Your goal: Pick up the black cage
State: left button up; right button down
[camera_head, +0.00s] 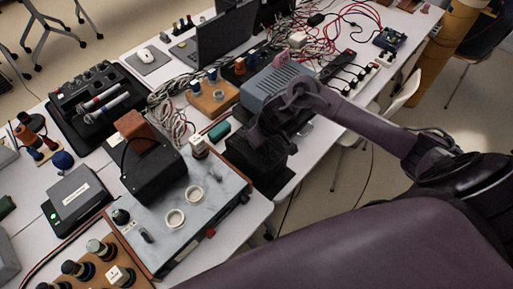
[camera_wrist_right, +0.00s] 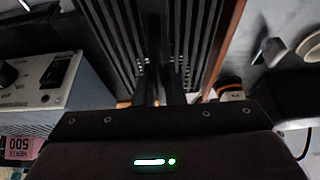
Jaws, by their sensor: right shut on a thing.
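The black cage (camera_head: 262,172) stands at the right edge of the white table in the head view, dark and box-like. In the right wrist view the cage (camera_wrist_right: 120,35) shows close up as black ribbed panels across the top middle. My right gripper (camera_head: 262,140) is at the top of the cage, and my forearm hides part of that area. In the right wrist view the gripper (camera_wrist_right: 158,88) has its fingers close together, shut on the cage. I cannot tell whether the cage is lifted clear of the table. My left gripper is not in view.
A grey slotted instrument (camera_head: 272,92) stands just behind the cage. A marble-topped board (camera_head: 210,205) with white rings and a black box (camera_head: 155,175) stands to the left. Tangled cables (camera_head: 170,105) lie farther back. The table's front edge is close to the cage.

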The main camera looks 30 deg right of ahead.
jog(key=shift+r, duration=0.1)
notch_tip(320, 180, up, 8)
jog(key=shift+w+f+p, duration=0.1)
jog(key=shift+w+p, duration=0.05)
jog(key=shift+p, duration=0.6)
notch_tip(320, 180, up, 12)
jog(key=p, duration=0.5)
jog(key=shift+p, duration=0.5)
